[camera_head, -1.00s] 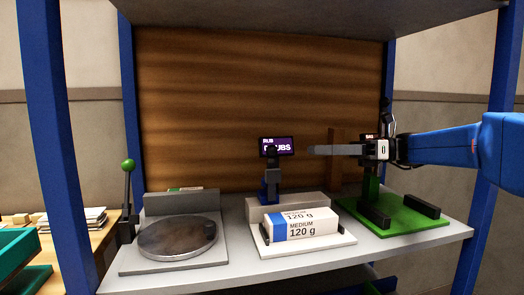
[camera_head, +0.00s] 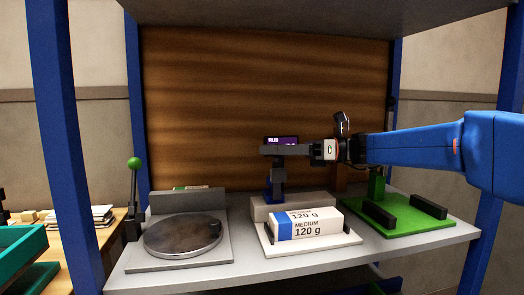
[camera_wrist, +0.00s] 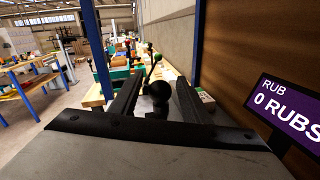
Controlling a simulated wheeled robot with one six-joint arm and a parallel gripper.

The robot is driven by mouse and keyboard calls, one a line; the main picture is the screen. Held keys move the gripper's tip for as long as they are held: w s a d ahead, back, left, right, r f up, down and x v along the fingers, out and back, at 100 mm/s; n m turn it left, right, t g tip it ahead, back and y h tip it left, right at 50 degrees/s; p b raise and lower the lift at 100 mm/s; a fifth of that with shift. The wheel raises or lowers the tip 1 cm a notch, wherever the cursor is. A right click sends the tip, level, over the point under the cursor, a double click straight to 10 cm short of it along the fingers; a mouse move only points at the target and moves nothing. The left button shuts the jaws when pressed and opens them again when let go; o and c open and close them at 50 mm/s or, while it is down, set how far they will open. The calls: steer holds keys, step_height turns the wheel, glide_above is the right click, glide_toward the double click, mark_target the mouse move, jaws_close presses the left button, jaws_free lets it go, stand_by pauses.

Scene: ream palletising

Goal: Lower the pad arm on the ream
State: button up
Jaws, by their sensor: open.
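The ream (camera_head: 311,228), white with a blue end and "MEDIUM 120 g" lettering, lies on a white plate (camera_head: 268,244) on the shelf. Behind it a blue post (camera_head: 276,185) stands at a grey block; the raised pad arm there is largely hidden by my gripper. My gripper (camera_head: 266,151) reaches in from the right, level and open, above and behind the ream, in front of the display. In the wrist view a black ball knob (camera_wrist: 158,91) shows between my two dark fingers (camera_wrist: 157,98), with a gap on each side. The pad itself cannot be made out.
The display (camera_wrist: 292,112) reads "0 RUBS". At left stands a grey station with a round plate (camera_head: 182,236) and a green-knobbed lever (camera_head: 134,164). A green fixture (camera_head: 405,215) is at right. The upper shelf (camera_head: 310,17) hangs overhead, and a wooden back panel (camera_head: 250,90) stands behind.

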steer(key=shift+s+a, duration=0.15)
steer(key=shift+a, duration=1.15)
jaws_close()
steer(key=shift+s, duration=0.1)
